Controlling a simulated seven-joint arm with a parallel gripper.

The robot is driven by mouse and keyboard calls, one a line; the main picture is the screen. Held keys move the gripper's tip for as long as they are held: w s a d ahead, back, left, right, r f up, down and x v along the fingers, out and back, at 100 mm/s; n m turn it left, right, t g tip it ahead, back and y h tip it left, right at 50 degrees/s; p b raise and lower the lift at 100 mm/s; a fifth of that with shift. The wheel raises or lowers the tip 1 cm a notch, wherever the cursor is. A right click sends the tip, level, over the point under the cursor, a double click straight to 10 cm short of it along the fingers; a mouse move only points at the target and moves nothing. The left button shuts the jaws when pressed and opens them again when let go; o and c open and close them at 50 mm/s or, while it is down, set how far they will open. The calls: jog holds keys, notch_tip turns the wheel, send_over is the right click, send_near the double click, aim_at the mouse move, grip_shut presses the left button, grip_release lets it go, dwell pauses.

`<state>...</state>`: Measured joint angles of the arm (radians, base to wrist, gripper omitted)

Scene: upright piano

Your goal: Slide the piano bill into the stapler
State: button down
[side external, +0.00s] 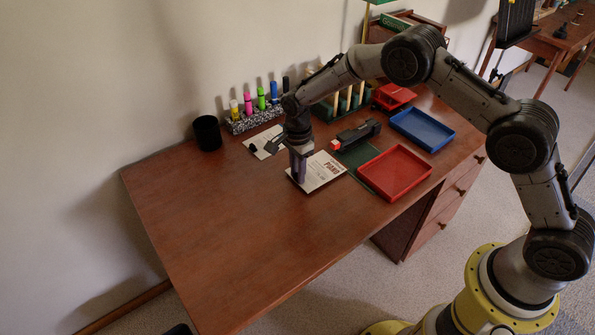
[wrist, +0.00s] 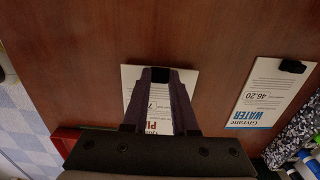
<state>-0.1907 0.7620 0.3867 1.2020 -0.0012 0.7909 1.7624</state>
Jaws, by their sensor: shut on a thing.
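In the wrist view my gripper (wrist: 160,76) closes on a small black piece at the bill's edge, and the bill (wrist: 150,112) is partly hidden behind the fingers. The stapler (side external: 359,133) is black with a red end facing the bill. It stands at the back edge of the green mat (side external: 352,155), to the right of the bill, apart from it.
A red tray (side external: 394,172) and a blue tray (side external: 422,128) lie to the right. Behind my gripper are a second bill (wrist: 262,98) marked "WATER" with a black clip, a black cup (side external: 207,133) and a marker holder (side external: 252,119). The desk's left front (side external: 215,225) is clear.

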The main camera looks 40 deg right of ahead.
aim_at(315, 170)
jog(key=shift+d, duration=0.75)
jog(key=shift+d, duration=0.25)
jog(key=shift+d, duration=0.6)
dwell(0.3)
jog(key=shift+d, duration=0.35)
jog(key=shift+d, duration=0.55)
dwell(0.4)
jog(key=shift+d, duration=0.35)
jog(key=shift+d, duration=0.15)
dwell(0.3)
